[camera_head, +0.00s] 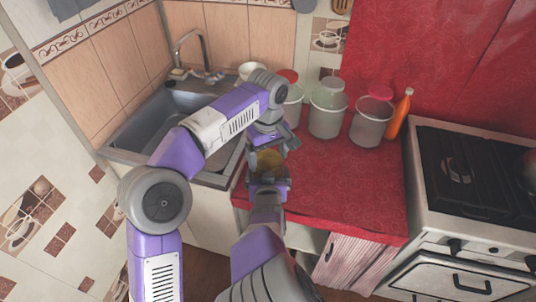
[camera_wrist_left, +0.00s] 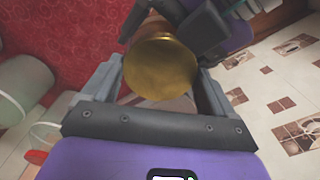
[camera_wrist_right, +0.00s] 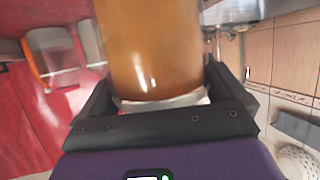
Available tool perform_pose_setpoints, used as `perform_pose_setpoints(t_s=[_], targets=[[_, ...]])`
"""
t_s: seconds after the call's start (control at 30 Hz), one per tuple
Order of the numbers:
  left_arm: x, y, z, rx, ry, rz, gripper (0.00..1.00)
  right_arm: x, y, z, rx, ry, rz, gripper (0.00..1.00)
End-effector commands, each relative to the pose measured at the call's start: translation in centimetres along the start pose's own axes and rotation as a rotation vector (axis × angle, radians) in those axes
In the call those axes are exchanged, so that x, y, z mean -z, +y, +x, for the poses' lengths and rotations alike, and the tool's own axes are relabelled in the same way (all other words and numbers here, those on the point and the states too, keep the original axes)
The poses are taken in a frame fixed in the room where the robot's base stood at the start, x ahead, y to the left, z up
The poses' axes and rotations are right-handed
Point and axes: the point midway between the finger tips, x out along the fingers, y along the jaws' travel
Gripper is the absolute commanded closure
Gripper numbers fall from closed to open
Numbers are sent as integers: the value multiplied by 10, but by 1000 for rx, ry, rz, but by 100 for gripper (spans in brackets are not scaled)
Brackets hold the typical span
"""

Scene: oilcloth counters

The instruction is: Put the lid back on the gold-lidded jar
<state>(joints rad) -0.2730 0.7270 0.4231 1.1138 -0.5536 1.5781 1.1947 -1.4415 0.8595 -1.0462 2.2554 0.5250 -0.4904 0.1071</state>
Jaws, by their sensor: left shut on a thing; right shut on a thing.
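The gold-lidded jar (camera_head: 267,161) is held in the air between my two grippers, near the counter's left front corner. In the left wrist view, its round gold lid (camera_wrist_left: 160,68) faces the camera between the fingers of my left gripper (camera_head: 268,148), which is shut on it. In the right wrist view, the amber jar body (camera_wrist_right: 153,45) stands between the fingers of my right gripper (camera_head: 268,180), which is shut on it from below. Lid and body are in line and very close. I cannot tell whether the lid is seated; the fingers hide the joint.
A red-lidded jar (camera_head: 292,94), a pale-green-lidded jar (camera_head: 327,115), a pink-lidded jar (camera_head: 371,120) and an orange bottle (camera_head: 399,115) stand at the back of the red counter (camera_head: 345,190). The sink (camera_head: 165,120) is left, the stove (camera_head: 470,170) right. The counter's front is clear.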

Motion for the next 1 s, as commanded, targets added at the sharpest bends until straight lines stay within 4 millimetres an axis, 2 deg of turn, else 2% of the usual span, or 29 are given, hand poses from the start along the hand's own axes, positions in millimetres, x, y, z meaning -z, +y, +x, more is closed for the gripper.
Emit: perform_pose_setpoints(t_s=[0.17, 0.7, 0.83, 1.0], targets=[[0, 0, 0, 0, 0, 95, 50, 2, 0, 0, 1, 6, 2, 88], [0, 0, 0, -1, 0, 1024, 50, 2, 0, 0, 1, 5, 2, 88], [0, 0, 0, -1, -1, 1128, 50, 2, 0, 0, 0, 5, 2, 88], [0, 0, 0, -1, -1, 1156, 50, 2, 0, 0, 0, 5, 3, 88]])
